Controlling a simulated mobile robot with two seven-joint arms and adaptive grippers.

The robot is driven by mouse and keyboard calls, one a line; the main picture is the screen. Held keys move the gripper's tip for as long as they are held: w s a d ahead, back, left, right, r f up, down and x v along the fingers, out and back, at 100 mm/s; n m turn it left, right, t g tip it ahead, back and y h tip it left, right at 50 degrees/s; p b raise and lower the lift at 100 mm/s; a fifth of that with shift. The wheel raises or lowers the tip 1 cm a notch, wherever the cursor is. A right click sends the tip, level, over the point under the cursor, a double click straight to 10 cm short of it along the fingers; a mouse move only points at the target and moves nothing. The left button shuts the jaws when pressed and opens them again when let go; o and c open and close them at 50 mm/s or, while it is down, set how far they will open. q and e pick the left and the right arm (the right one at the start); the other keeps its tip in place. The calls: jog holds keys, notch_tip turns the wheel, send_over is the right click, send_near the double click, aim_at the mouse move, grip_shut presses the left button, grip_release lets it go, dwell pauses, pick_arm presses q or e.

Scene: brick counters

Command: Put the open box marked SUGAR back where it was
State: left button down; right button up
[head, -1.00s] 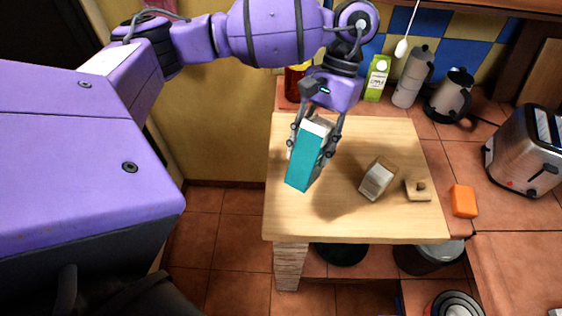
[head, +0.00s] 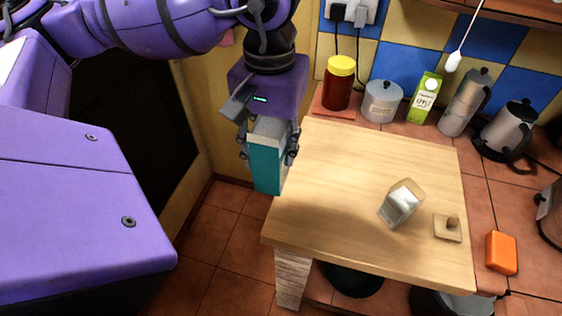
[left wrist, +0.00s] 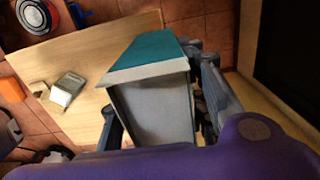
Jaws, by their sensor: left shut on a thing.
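My left gripper (head: 268,140) is shut on a teal and pale grey box (head: 267,175), with a finger on each side of it. I hold it upright near the left edge of the wooden worktop (head: 340,170). In the left wrist view the box (left wrist: 150,100) shows a large pale side and a teal side between the fingers. No SUGAR lettering can be read on it, and whether it is open cannot be told. My right gripper is not in view.
Behind stand a yellow-lidded jar (head: 338,84), grey canister (head: 382,102), green carton (head: 425,98), moka pot (head: 465,103) and kettle (head: 505,132). An orange block (head: 501,252) lies at right.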

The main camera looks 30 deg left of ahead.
pick_arm(q)
jog(key=shift+w+d+f+p, duration=0.25)
jog(key=shift+w+d+f, duration=1)
jog(key=shift+w+f, duration=0.7)
jog(key=shift+w+d+f+p, duration=0.3)
jog(key=shift+w+d+f, duration=0.95)
jog(key=shift+w+f, duration=0.65)
jog(key=shift+w+d+f+p, duration=0.25)
jog(key=shift+w+d+f, duration=1.15)
jog(key=shift+f, duration=0.85)
jog(key=shift+w+a, duration=0.1)
jog(key=shift+a, duration=0.05)
jog(key=shift+f, duration=0.15)
jog(key=c, duration=1.1)
grip_release()
notch_tip(320, 180, up, 12)
jog(key=shift+r+b, duration=0.2)
jog(key=shift+b, duration=0.1)
